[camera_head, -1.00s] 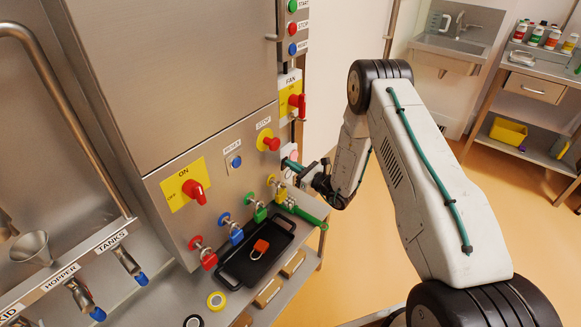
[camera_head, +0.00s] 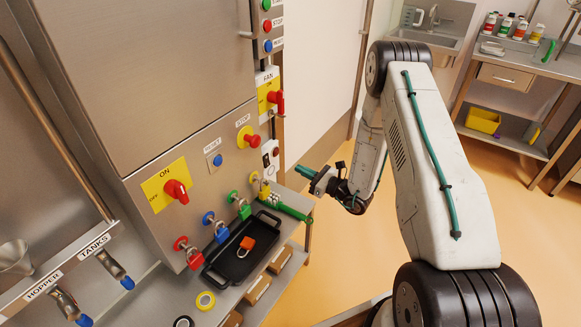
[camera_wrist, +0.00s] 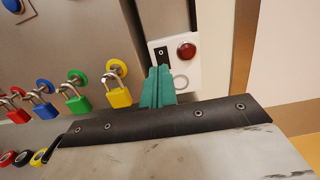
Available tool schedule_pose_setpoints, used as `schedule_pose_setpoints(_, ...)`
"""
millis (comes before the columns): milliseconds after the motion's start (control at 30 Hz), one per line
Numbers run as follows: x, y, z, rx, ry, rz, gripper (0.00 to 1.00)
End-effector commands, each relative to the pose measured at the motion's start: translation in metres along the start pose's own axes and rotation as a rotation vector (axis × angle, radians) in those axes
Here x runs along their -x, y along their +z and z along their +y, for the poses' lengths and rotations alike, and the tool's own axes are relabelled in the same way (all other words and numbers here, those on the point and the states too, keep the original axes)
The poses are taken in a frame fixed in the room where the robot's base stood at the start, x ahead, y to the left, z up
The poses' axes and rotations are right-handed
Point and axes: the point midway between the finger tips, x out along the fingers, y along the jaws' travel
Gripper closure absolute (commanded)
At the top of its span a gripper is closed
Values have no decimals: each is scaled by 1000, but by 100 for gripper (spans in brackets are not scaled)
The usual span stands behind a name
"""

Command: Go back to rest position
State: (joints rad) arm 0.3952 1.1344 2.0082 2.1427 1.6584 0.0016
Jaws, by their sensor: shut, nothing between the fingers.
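My gripper (camera_head: 306,172) is in the head view, to the right of the steel panel and above the bench's right end. Its teal fingers are shut together and empty, and they touch nothing that I can see. The closed fingers also show in the wrist view (camera_wrist: 158,88), in front of a white plate with a red button (camera_wrist: 187,51). My arm is stretched forward and bent at the elbow.
Red, blue, green and yellow padlocks (camera_wrist: 118,96) hang on the panel. A black tray (camera_head: 218,277) with a red-orange padlock (camera_head: 246,243) lies on the bench. A red fan switch (camera_head: 276,100) juts out above. Open floor (camera_head: 330,235) lies to the right.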

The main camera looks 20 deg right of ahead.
Motion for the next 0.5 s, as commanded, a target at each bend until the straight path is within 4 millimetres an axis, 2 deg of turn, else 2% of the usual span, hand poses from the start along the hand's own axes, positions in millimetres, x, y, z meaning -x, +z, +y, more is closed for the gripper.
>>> schedule_pose_setpoints(167, 14, 3, 0, 1, 0, -1, 100)
schedule_pose_setpoints(500, 16, 4, 0, 1, 1, -1, 100)
